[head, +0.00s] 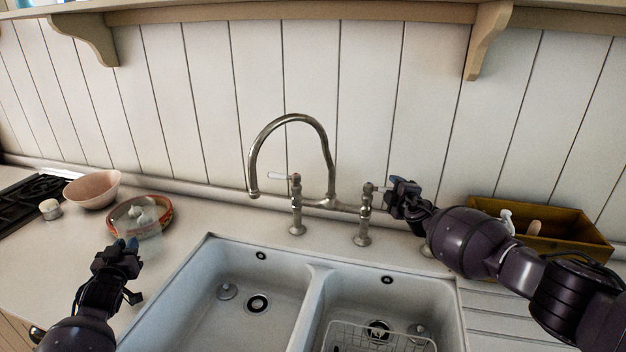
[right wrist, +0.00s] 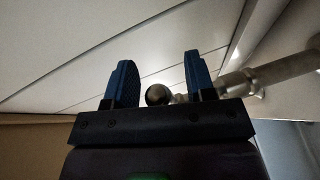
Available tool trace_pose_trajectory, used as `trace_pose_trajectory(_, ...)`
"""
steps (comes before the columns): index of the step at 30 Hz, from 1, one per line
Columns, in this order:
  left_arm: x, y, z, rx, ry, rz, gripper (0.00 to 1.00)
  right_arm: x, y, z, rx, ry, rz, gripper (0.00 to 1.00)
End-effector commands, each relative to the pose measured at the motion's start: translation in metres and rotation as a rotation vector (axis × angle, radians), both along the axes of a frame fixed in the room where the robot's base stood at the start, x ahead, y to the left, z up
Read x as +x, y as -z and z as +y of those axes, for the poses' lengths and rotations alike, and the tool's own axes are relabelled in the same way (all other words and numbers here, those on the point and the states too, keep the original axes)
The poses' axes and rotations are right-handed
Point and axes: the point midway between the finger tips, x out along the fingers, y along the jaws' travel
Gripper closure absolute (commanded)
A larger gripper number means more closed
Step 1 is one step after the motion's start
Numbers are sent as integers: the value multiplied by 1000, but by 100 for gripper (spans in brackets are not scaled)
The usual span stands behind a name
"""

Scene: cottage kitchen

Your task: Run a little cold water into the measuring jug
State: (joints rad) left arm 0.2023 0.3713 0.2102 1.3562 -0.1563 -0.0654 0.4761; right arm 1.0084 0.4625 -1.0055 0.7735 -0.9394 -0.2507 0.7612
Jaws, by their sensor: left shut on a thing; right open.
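The bridge tap (head: 330,165) stands behind the sink, its curved spout ending above the left basin (head: 240,285). Its left lever (head: 280,177) has a white handle pointing left. My right gripper (head: 392,184) is at the right tap valve (head: 366,215), hiding most of that lever. In the right wrist view a round knob (right wrist: 157,94) shows between the open fingers (right wrist: 160,82). I cannot tell whether they touch it. My left gripper (head: 126,246) is shut on the clear measuring jug (head: 139,230), left of the sink. The jug is faint and hard to make out. No water stream shows.
A terracotta dish (head: 165,212) with white bulbs stands behind the jug. A pink bowl (head: 92,188), a small jar (head: 50,209) and the hob (head: 30,205) are further left. A wire rack (head: 380,338) sits in the right basin. A yellow trough (head: 560,235) stands behind my right arm.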

Motion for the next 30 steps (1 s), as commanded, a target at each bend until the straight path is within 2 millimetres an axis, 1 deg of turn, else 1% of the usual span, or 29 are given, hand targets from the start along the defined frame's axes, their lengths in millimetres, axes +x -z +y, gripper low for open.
trace_pose_trajectory(10, 0, -1, 0, 0, 0, -1, 100, 0, 1, 1, 0, 1, 0, 50)
trace_pose_trajectory(11, 0, -1, 0, 0, 0, -1, 100, 0, 1, 1, 0, 1, 0, 53)
trace_pose_trajectory(15, 0, -1, 0, 0, 0, -1, 100, 0, 1, 0, 0, 1, 0, 75)
trace_pose_trajectory(20, 0, -1, 0, 0, 0, -1, 100, 0, 1, 0, 0, 1, 0, 99)
trace_pose_trajectory(26, 0, -1, 0, 0, 0, -1, 100, 0, 1, 1, 1, 1, 0, 100)
trace_pose_trajectory(30, 0, 1, 0, 0, 0, -2, 100, 1, 1, 7, 2, 1, 1, 100)
